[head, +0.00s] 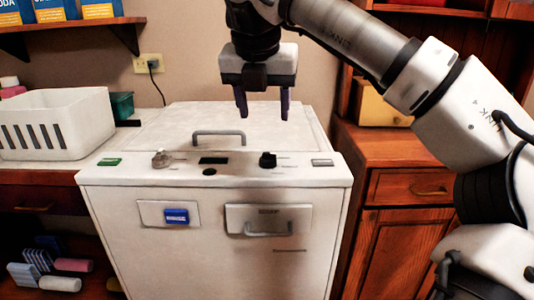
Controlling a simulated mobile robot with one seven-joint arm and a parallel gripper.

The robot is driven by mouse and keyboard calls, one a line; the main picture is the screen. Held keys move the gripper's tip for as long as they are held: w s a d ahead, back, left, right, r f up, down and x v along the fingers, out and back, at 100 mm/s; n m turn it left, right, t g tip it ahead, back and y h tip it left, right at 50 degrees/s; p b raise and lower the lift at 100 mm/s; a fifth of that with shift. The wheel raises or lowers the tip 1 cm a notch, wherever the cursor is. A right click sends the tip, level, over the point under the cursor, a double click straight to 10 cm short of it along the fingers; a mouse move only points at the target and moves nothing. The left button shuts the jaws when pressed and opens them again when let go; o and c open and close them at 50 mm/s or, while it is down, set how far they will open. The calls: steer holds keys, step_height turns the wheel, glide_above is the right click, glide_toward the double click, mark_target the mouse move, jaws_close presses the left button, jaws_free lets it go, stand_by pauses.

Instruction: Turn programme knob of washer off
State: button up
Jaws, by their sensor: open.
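The white washer (140,225) stands in the middle of the head view, with a lid and a grey lid handle (219,134) on top. Its sloped control strip bears a light grey knob (161,159) at left and a black knob (267,160) at right, with a dark display (213,160) between them. I cannot tell which knob is the programme knob, nor read the settings. My gripper (263,108) hangs above the lid, fingers down and apart, empty. It is clear of both knobs, above and behind the black one in the picture.
A white laundry basket (85,120) stands on the counter at left. A wooden cabinet (395,190) flanks the washer at right. A shelf (75,25) with boxes hangs at upper left. A drawer front with a handle (268,230) is on the washer's front.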

mark_target(268, 153)
steer(key=b+x, duration=0.1)
steer(key=x, duration=1.1)
steer(key=shift+s, duration=0.1)
steer(key=c, duration=0.9)
